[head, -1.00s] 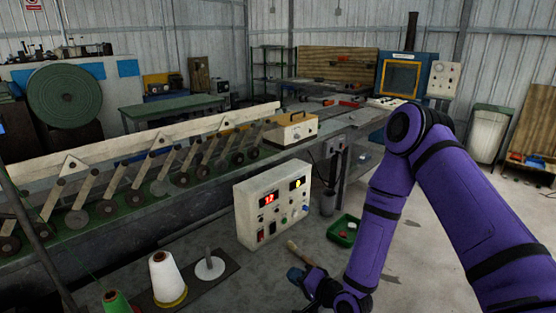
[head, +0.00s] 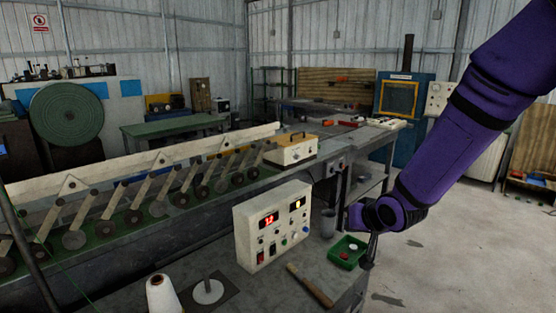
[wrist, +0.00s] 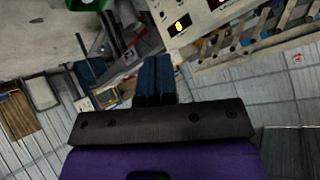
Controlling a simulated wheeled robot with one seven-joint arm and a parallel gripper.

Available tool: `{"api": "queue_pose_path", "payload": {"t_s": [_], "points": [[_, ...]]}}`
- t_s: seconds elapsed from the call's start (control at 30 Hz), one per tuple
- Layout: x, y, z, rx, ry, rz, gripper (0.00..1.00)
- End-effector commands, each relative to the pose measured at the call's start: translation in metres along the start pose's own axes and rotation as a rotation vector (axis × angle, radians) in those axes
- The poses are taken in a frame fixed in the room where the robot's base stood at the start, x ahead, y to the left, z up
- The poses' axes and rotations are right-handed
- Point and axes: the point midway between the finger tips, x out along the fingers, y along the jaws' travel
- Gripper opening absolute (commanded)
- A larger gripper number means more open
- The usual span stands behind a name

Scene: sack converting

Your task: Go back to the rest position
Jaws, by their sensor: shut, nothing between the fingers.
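My gripper (wrist: 154,78) is shut and empty in the wrist view, its two dark blue fingers side by side. In the head view my purple arm comes down from the upper right. Its wrist end is near the table's right edge, beside the green tray, and the fingers cannot be made out there. The grey control box (head: 273,226) with red and yellow displays stands on the table to the left of my wrist. Part of it also shows at the top of the wrist view (wrist: 205,12).
A green tray (head: 338,261) with small items lies close to my wrist. A wooden-handled brush (head: 311,286), a grey cup (head: 328,223) and a white cone (head: 163,295) are on the table. The long machine (head: 120,235) runs along the left. Open floor (head: 440,265) lies to the right.

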Motion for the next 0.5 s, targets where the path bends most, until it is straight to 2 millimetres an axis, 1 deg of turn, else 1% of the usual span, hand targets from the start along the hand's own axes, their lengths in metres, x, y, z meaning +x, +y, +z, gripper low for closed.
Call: {"api": "queue_pose_path", "payload": {"t_s": [0.03, 0.17, 0.2, 0.33, 0.5], "points": [[-0.017, 0.003, -0.009, -0.015, 0.003, 0.03, 0.0], [-0.056, 0.012, -0.019, -0.045, -0.019, 0.106, 0.0], [-0.068, 0.014, -0.022, -0.052, -0.026, 0.127, 0.0], [-0.109, 0.021, -0.027, -0.069, -0.051, 0.192, 0.0], [-0.164, 0.028, -0.026, -0.077, -0.092, 0.259, 0.0]]}}
